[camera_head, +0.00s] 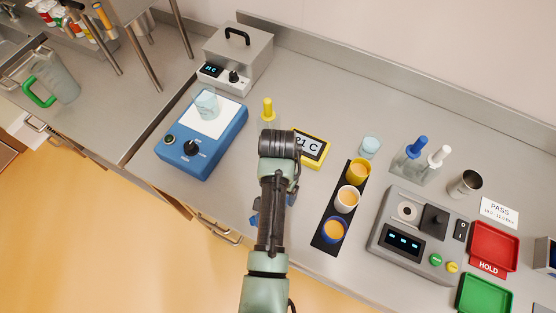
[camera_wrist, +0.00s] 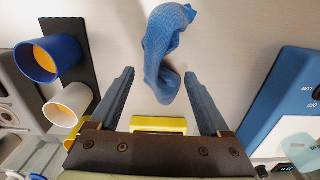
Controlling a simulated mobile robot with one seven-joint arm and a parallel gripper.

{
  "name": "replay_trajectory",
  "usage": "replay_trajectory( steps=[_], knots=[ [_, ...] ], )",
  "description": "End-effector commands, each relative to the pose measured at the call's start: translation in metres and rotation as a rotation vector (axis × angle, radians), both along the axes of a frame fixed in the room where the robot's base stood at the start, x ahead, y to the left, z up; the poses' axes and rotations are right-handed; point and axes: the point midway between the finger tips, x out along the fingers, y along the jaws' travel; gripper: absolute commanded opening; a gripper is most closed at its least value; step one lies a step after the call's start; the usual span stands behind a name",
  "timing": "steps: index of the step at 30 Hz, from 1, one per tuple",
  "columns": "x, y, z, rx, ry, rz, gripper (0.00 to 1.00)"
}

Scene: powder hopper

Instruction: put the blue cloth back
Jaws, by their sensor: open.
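The crumpled blue cloth (camera_wrist: 163,50) lies on the bench in the wrist view, a twisted strip beyond and between my fingers. In the head view my arm hides most of it; a small blue patch beside the arm (camera_head: 253,219) seems to be its edge. My gripper (camera_wrist: 160,73) is open, with its two blue fingers apart and nothing held between them. Its lower end of the cloth appears between the fingertips, but I cannot tell the height gap. In the head view my wrist hides the fingers.
A black strip (camera_head: 324,244) with yellow, white and blue cups stands right of my arm. A blue hotplate (camera_head: 222,142) stands left. A yellow thermometer (camera_head: 323,158) and a yellow-capped bottle (camera_head: 267,110) are close behind my wrist. A grey instrument (camera_head: 385,222) sits further right.

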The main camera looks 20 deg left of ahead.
Motion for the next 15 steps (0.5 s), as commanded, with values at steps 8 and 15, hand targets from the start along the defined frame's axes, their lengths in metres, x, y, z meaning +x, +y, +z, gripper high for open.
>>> replay_trajectory(
  steps=[8,15],
  knots=[
    [0.002,0.001,0.044,0.002,-0.008,0.0,0.8],
    [0.001,0.0,0.107,0.002,-0.006,-0.001,0.8]
  ],
)
